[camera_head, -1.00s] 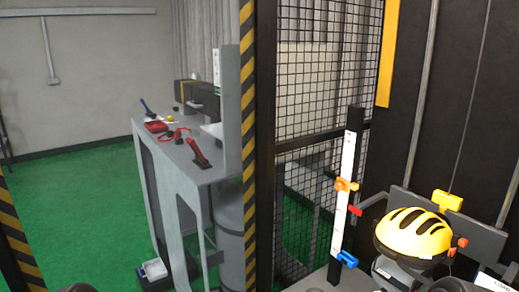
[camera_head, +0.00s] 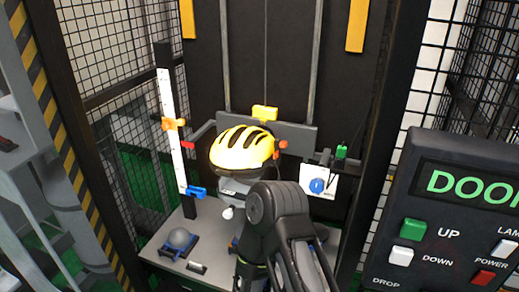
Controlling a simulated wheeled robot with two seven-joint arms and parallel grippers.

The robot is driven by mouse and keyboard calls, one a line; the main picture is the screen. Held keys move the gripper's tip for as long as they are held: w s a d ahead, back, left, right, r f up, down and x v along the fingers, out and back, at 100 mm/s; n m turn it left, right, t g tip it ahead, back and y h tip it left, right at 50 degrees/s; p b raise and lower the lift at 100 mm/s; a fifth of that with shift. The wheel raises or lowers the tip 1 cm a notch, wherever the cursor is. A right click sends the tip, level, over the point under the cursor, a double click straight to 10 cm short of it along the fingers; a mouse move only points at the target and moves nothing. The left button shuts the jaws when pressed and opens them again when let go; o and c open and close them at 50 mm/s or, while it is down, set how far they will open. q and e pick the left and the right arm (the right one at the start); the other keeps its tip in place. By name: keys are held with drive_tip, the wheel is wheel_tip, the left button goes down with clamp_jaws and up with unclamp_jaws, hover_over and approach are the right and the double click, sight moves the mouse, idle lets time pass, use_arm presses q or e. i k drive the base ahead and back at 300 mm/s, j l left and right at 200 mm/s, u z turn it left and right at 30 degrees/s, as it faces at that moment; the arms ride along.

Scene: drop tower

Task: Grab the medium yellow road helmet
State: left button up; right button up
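The yellow road helmet (camera_head: 243,149), with dark vents, sits on a grey headform in the drop tower, in front of the dark back panel. Its top and front are in plain sight. One of my dark arms rises from the bottom centre, and its rounded joint stands in front of the area just below and right of the helmet. I cannot tell which arm it is. No fingertips of either gripper show, and nothing is seen holding the helmet.
A white scale post (camera_head: 175,130) with orange and blue clamps stands left of the helmet. A yellow block (camera_head: 264,113) is just above it. A white box with a blue dial (camera_head: 317,186) is at its right. The control panel (camera_head: 455,215) fills the right side. Mesh walls flank the tower.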

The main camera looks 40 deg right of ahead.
sight(242, 149)
drive_tip(key=j+z, duration=0.2)
drive_tip(key=z, duration=0.15)
drive_tip(key=i+j+z, duration=0.1)
drive_tip(key=j+z, duration=0.35)
drive_tip(key=z, duration=0.25)
drive_tip(key=i+j+z, duration=0.15)
drive_tip(key=z, duration=0.25)
drive_tip(key=j+z, duration=0.25)
drive_tip(key=z, duration=0.2)
drive_tip(key=i+j+z, duration=0.15)
drive_tip(key=z, duration=0.25)
drive_tip(key=j+z, duration=0.6)
drive_tip(key=z, duration=0.25)
